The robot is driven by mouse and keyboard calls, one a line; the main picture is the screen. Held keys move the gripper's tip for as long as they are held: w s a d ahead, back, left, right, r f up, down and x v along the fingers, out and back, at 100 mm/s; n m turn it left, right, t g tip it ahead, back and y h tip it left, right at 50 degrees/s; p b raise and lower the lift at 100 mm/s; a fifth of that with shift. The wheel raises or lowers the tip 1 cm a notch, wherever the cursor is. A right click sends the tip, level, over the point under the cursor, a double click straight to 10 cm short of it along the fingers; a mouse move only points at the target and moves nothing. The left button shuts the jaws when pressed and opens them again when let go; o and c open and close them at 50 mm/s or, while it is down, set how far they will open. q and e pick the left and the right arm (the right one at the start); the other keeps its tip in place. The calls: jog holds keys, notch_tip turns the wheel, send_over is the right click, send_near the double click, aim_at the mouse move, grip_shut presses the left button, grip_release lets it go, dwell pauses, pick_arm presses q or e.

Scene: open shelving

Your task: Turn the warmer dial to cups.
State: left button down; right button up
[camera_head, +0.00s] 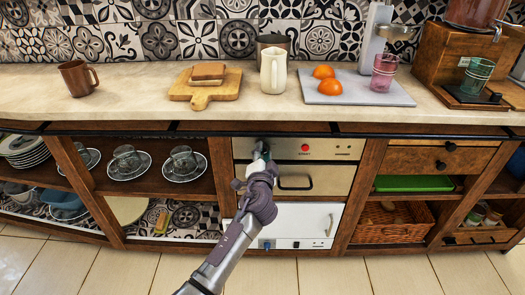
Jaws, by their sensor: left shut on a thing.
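The warmer (336,148) is a steel panel under the counter, with a red light (305,147) and small dark markings on its face. My left gripper (262,152) reaches up to the left part of this panel. It is shut on the warmer dial, which is mostly hidden behind the fingers, so I cannot read its setting. My right gripper is not in view.
Below the panel are a steel drawer with a handle (296,184) and a white-fronted unit (310,218). The counter above holds a cream pitcher (273,75), a bread board (204,95) and a brown mug (77,78). Shelves with cups flank the left side.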

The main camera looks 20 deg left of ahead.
pick_arm(q)
jog(key=shift+m, duration=0.6)
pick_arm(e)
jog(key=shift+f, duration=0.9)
pick_arm(q)
jog(key=shift+f, duration=0.1)
jog(key=c, duration=0.8)
grip_release()
jog(key=v, duration=1.2)
